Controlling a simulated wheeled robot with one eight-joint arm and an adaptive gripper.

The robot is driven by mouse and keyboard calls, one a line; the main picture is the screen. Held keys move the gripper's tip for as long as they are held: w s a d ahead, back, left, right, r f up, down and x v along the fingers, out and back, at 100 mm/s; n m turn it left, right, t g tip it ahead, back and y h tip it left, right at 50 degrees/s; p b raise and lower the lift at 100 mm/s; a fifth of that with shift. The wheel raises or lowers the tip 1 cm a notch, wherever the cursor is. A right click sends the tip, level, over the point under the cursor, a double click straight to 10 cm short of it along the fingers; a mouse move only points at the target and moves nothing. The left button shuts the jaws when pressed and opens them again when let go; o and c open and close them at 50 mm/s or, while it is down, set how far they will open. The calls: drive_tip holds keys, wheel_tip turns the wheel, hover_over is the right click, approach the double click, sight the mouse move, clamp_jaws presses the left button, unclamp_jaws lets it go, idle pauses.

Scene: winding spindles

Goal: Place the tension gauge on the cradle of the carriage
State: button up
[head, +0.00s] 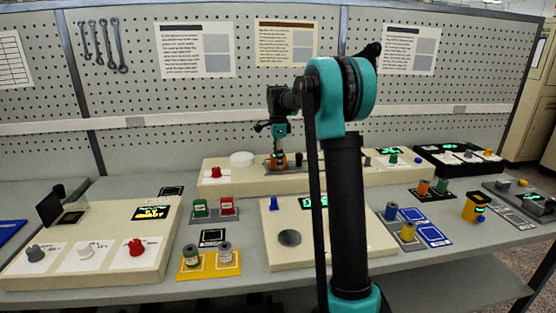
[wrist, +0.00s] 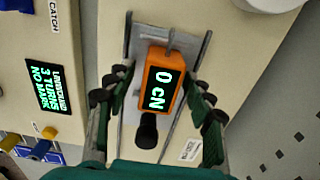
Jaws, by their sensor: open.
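The tension gauge (wrist: 164,80) is an orange block with a dark screen reading "0 CN" and a black round end. It sits on a grey metal carriage (wrist: 146,32) with upright prongs by its far end, which looks like the cradle; the contact underneath is hidden. My gripper (wrist: 160,88) is open, with one finger on each side of the gauge and gaps visible between. In the head view my gripper (head: 279,143) is low over the long cream unit, with the orange gauge (head: 277,162) just below it.
The cream unit (head: 330,175) also carries a white disc (head: 242,159) and a red knob (head: 216,172). Nearer are red and green spools, a yellow tray (head: 208,266) with two spools, and blue mats. A yellow device (head: 475,208) with a green display stands at right.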

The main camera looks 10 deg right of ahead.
wheel_tip(320, 180, up, 12)
drive_tip(key=shift+r, duration=0.15)
idle(0.5)
